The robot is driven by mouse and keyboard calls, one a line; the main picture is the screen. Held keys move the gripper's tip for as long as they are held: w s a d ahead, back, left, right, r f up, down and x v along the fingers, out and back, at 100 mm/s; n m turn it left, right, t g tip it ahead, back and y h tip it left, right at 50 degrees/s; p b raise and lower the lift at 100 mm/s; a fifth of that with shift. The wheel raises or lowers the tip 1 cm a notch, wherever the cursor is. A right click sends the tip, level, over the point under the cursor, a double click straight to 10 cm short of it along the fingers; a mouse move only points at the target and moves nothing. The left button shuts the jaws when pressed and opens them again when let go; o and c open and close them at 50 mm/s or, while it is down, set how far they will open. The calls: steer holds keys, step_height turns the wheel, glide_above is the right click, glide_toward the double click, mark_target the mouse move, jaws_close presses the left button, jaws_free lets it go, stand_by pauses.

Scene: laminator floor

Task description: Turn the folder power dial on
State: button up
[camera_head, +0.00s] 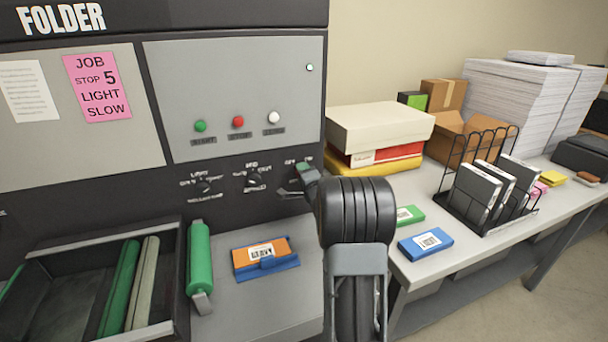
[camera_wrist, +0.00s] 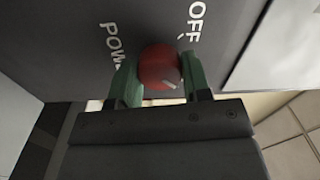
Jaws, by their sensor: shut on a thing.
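The folder power dial (camera_wrist: 157,62) is a red round knob with a short white mark near its lower edge in the wrist view. It sits on the dark panel beside the printed words OFF and a partly covered POWER. My gripper (camera_wrist: 160,82) is shut on it, with one green fingertip on each side. In the head view my gripper (camera_head: 305,170) reaches the right end of the folder's dial row, and it and my arm hide the power dial there. Which label the white mark points to is not clear.
Two other black dials, a left one (camera_head: 203,187) and a middle one (camera_head: 253,178), sit on the same panel. Green, red and white buttons are above. An orange-and-blue box (camera_head: 264,257) and a green roller (camera_head: 199,262) lie below. A side table (camera_head: 405,268) holds boxes and paper.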

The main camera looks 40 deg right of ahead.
stand_by(0.5)
steer(key=o, duration=0.9)
steer(key=shift+o, duration=0.2)
steer(key=shift+s, duration=0.15)
steer(key=b+v, duration=0.2)
steer(key=v, duration=1.1)
steer(key=shift+s, duration=0.35)
